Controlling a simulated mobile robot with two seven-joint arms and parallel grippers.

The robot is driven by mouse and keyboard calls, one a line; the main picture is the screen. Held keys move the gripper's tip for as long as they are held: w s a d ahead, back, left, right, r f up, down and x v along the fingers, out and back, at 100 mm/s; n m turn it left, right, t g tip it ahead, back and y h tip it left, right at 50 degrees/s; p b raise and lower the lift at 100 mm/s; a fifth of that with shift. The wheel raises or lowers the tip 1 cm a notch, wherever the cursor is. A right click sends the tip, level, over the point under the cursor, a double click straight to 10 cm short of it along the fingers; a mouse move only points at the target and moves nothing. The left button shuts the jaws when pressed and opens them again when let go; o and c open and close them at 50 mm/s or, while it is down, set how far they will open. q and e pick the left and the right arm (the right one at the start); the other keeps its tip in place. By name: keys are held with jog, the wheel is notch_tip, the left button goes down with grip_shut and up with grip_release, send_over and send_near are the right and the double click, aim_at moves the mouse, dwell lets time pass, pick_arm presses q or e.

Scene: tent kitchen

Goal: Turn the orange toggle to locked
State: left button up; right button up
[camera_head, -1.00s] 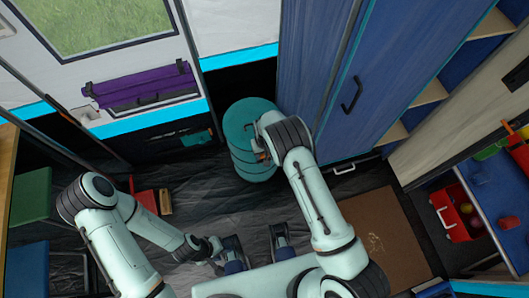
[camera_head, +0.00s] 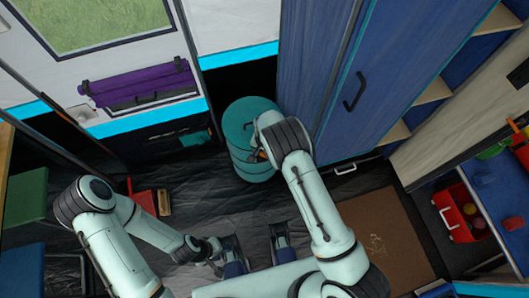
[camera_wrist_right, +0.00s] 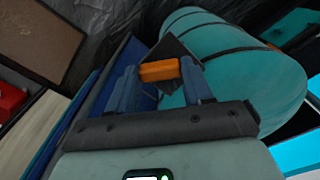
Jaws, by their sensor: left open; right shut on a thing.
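The orange toggle (camera_wrist_right: 159,70) is a small block sitting between the fingers of my right gripper (camera_wrist_right: 161,78) in the right wrist view. The gripper is shut on it, in front of a dark square plate (camera_wrist_right: 172,48). In the head view my right gripper (camera_head: 258,153) is beside the teal barrel, with only a speck of orange showing. The toggle's mount and its marks are hidden there by my arm. My left gripper (camera_head: 212,250) is low in the head view, open and empty, well away from the toggle.
The teal barrel (camera_head: 240,125) stands close to my right gripper, against the tall blue cabinet (camera_head: 350,75). A red box (camera_head: 142,198) lies on the dark floor at left. A red crate (camera_head: 459,213) is at right. Dark floor (camera_head: 205,195) is clear between my arms.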

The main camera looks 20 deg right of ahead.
jog(key=m, duration=0.5)
jog(key=shift+m, duration=0.3)
jog(key=m, duration=0.4)
jog(key=shift+m+b, duration=0.3)
jog(key=shift+m, duration=0.1)
jog(key=o, duration=1.1)
jog(key=shift+c, duration=0.2)
notch_tip(320, 180, up, 13)
jog(key=p, duration=0.2)
jog(key=shift+r, duration=0.2)
